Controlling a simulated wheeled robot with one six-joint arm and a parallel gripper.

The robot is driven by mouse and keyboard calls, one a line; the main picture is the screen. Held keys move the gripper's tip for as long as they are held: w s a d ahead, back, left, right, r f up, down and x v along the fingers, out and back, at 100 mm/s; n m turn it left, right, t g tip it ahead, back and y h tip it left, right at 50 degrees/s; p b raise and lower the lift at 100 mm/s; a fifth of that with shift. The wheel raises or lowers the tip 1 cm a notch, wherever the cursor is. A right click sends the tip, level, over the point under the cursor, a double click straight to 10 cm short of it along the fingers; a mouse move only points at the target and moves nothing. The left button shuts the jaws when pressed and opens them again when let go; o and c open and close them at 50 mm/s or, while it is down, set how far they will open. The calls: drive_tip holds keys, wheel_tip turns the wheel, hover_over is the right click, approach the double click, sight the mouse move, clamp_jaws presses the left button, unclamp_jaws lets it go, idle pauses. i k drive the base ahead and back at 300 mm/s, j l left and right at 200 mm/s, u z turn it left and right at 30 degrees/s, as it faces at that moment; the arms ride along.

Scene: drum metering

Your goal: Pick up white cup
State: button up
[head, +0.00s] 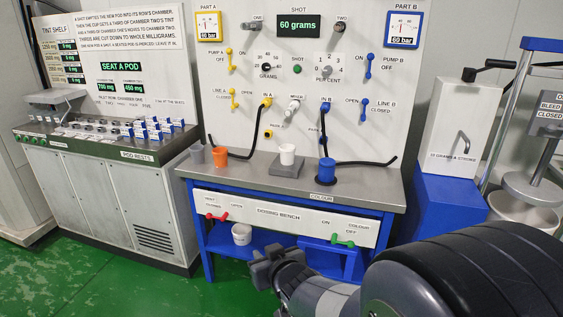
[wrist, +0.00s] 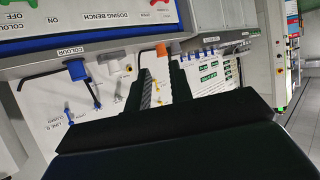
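Nothing is seen in the gap but the background.
Red (head: 217,217) and green (head: 343,240) handles stick out of the bench front.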

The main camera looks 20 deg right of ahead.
sight(287, 155)
drive_tip(key=i+l+z, duration=0.1)
drive_tip(key=i+z, duration=0.25)
drive_tip(key=i, duration=0.5)
drive_tip(key=i+j+z, duration=0.1)
drive_tip(key=i+z, duration=0.25)
drive_tip(key=i, duration=0.5)
